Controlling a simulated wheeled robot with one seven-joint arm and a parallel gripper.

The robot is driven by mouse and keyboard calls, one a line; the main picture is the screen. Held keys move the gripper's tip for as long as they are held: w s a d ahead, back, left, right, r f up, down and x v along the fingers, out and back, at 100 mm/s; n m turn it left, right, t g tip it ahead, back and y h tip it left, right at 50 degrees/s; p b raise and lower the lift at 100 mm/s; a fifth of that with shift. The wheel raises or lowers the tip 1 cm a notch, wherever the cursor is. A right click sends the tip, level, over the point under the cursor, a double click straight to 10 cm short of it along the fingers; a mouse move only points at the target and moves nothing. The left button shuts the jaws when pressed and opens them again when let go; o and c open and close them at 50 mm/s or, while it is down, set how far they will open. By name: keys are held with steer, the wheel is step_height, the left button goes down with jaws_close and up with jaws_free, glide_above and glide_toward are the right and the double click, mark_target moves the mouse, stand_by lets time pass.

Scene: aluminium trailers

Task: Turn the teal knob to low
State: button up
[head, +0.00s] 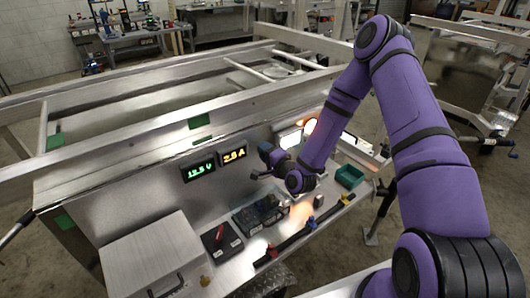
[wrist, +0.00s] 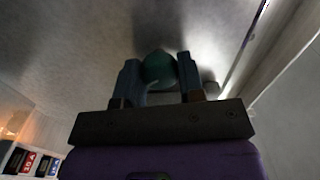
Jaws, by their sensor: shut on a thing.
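The teal knob (wrist: 158,68) shows in the wrist view, on a grey metal panel (wrist: 75,50). My gripper (wrist: 158,80) has one finger on each side of the knob and is shut on it. Its pointer mark and any labels around it cannot be made out. In the head view my gripper (head: 268,172) is at the front face of the metal trailer, right of the lit displays. The knob is hidden there behind my gripper and arm.
A green display (head: 199,171) and an amber display (head: 234,155) glow on the panel. Below, a narrow shelf holds a black device (head: 258,214), a dark tray (head: 221,241) and a green bin (head: 349,176). A metal box (head: 152,258) stands at lower left.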

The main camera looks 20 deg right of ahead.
steer(key=n, duration=2.8)
steer(key=shift+s+a+n, duration=0.1)
steer(key=shift+a+n, duration=0.05)
steer(key=shift+n, duration=0.25)
steer(key=o, duration=0.9)
steer(key=v, duration=1)
steer(key=shift+s, duration=0.4)
